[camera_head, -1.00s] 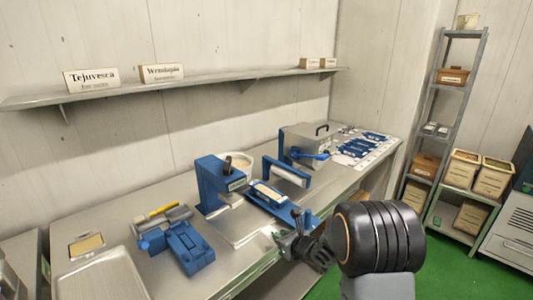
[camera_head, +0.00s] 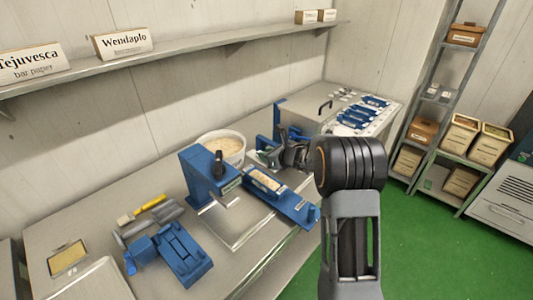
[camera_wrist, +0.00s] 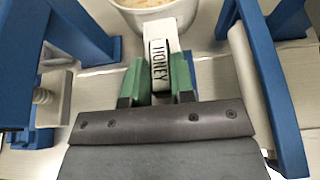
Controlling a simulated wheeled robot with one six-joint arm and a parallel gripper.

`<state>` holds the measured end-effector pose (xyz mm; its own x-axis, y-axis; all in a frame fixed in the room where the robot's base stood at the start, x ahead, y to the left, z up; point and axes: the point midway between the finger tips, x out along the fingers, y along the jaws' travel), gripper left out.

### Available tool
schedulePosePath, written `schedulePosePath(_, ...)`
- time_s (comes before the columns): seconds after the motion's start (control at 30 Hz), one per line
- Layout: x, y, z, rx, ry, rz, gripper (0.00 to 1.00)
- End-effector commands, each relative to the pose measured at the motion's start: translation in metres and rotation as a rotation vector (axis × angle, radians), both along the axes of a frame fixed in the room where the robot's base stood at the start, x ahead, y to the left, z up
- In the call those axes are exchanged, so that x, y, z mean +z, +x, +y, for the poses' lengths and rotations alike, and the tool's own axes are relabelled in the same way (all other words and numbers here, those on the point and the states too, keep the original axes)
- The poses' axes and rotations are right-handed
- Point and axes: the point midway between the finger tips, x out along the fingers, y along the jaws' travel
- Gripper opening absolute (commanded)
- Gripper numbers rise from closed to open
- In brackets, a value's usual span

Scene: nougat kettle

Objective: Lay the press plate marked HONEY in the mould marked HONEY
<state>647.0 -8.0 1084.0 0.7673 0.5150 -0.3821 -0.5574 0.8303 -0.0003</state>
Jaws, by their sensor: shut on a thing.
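My gripper (camera_wrist: 158,88) is shut on a pale block lettered HONEY, the press plate (camera_wrist: 160,45), held between its green fingertips in the wrist view. In the head view my gripper (camera_head: 283,155) is above the counter, beside the white tub; the plate cannot be made out there. A blue mould with pale filling (camera_head: 266,181) lies in front of the blue press stand, on the near side of my gripper. Its label is too small to read, so I cannot tell whether it is the HONEY mould.
Several blue moulds (camera_head: 357,118) lie on a white mat at the counter's far end. A white tub (camera_head: 226,147) stands behind the blue press stand (camera_head: 200,178). Blue frames flank my gripper in the wrist view (camera_wrist: 270,90). A blue device (camera_head: 180,253) lies at the near left.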

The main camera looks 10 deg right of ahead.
Motion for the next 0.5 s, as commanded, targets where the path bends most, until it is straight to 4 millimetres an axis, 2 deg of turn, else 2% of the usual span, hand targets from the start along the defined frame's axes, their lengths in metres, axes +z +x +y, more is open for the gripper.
schedulePosePath(0.27, -0.022, 0.000, -0.001, -0.002, 0.001, 0.002, 0.00)
schedulePosePath(0.5, -0.050, 0.000, -0.001, -0.003, 0.001, 0.002, 0.00)
